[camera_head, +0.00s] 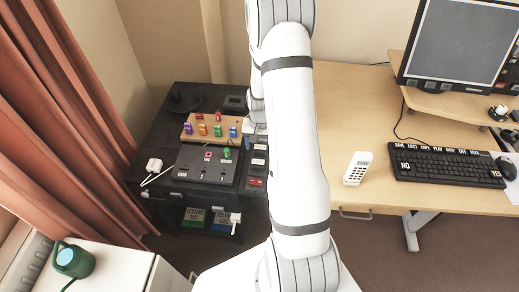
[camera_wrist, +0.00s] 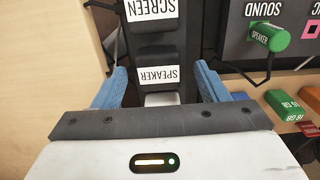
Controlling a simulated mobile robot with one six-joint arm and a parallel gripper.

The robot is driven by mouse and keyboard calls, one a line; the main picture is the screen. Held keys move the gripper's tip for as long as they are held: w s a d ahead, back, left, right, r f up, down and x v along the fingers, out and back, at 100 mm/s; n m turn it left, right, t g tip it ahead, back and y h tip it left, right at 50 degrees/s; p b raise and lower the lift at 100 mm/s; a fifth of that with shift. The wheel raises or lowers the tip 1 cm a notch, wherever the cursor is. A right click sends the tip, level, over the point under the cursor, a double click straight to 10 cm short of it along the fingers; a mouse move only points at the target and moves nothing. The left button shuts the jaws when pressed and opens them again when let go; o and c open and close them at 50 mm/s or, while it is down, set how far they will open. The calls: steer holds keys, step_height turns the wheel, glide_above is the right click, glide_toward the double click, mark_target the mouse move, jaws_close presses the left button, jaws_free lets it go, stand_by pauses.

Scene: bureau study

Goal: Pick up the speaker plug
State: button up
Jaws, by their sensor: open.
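In the wrist view, a black block with a white SPEAKER label (camera_wrist: 158,74) lies between the blue fingers of my open gripper (camera_wrist: 161,76). I cannot tell whether they touch it. A white piece shows just below the label, partly hidden by the gripper body. A green cylindrical plug (camera_wrist: 268,38), also labelled SPEAKER, sits at the SOUND mark on a dark panel, right of the gripper. The green plug shows in the head view (camera_head: 227,153) too. In the head view my white arm hides the gripper.
A black block labelled SCREEN (camera_wrist: 153,12) is just beyond the SPEAKER block. Green and orange blocks lie right of the gripper in the wrist view. A wooden board (camera_head: 205,128) with coloured pieces, a white adapter (camera_head: 154,165) and the desk (camera_head: 345,105) stand around my arm.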

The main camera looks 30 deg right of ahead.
steer(key=c, duration=1)
